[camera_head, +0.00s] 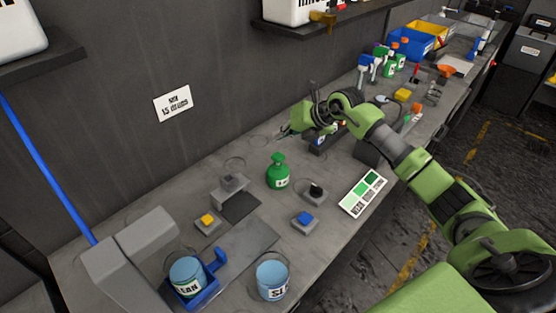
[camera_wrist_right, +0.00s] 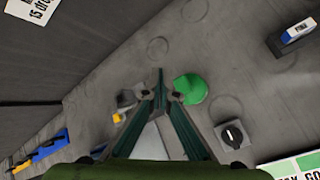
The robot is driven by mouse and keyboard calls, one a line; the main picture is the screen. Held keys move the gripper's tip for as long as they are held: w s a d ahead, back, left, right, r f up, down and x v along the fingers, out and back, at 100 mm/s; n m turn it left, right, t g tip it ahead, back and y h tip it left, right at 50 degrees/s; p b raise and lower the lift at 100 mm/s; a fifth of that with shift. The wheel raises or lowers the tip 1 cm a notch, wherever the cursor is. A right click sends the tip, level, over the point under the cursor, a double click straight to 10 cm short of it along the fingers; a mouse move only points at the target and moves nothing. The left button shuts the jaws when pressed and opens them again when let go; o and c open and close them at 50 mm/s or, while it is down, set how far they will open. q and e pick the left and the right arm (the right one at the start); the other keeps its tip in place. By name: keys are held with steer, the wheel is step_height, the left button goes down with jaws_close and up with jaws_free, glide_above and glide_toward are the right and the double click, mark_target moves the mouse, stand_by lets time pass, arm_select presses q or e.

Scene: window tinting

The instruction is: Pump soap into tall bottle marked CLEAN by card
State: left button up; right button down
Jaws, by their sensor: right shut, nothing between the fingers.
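A clear container of light blue liquid (camera_head: 187,271), its label partly readable as "EAN", stands in a blue holder (camera_head: 217,259) at the bottom left. A similar container (camera_head: 272,281) with a label starting "SL" stands to its right. A green bottle (camera_head: 278,172) with a narrow green top and a white label stands mid-table; it looks like a green disc (camera_wrist_right: 190,88) in the right wrist view. My right gripper (camera_head: 294,129) is above the table, beyond the green bottle, shut and empty. Its fingers (camera_wrist_right: 160,93) also show in the right wrist view. My left gripper is not in view.
A wall card (camera_head: 173,103) mentions 15 drops. A green-and-white card (camera_head: 363,193) lies at the front edge. Small blocks with yellow (camera_head: 208,219), blue (camera_head: 305,218) and black (camera_head: 316,189) tops surround the green bottle. Spray bottles and bins (camera_head: 410,40) crowd the far end.

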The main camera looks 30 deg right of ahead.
mark_target(277, 155)
steer(key=shift+f+b, duration=1.15)
steer(key=shift+f, duration=1.05)
steer(key=shift+f, duration=0.15)
steer(key=shift+f+b, duration=0.25)
steer(key=shift+b, duration=0.05)
steer(key=shift+f, duration=0.25)
steer(key=shift+s+f+b, duration=0.15)
steer(key=shift+f+b, duration=0.5)
steer(key=shift+f, duration=0.25)
stand_by(0.5)
steer(key=shift+r, duration=0.15)
steer(key=shift+r+p, duration=0.9)
steer(key=shift+r, duration=0.4)
